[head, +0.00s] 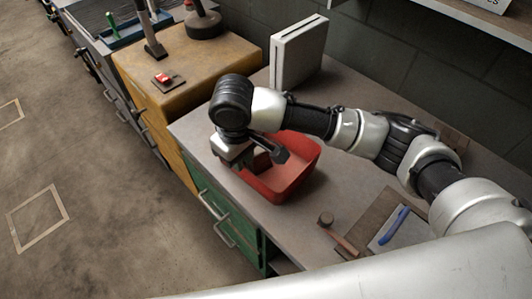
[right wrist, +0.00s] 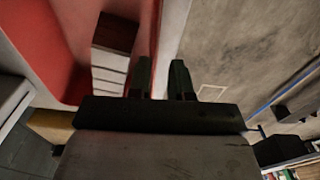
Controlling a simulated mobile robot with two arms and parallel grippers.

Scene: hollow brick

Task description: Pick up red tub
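The red tub (head: 292,178) stands on the grey worktop, open side up, close to its front edge. My right gripper (head: 260,160) is over the tub's near-left rim, pointing down. In the right wrist view its two dark fingers (right wrist: 164,78) are apart, with the edge of the tub's red wall (right wrist: 152,25) showing in line with the gap. I cannot tell whether the fingers touch the wall. The tub's red inside (right wrist: 60,50) fills the left of that view. My left gripper is not in view.
A white box-shaped case (head: 298,52) stands behind the tub by the wall. A hammer (head: 338,234) and a blue-handled tool (head: 394,225) lie to the right. A yellow cabinet (head: 185,60) adjoins the worktop on the left. A dark block with pale stripes (right wrist: 112,58) shows inside the tub.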

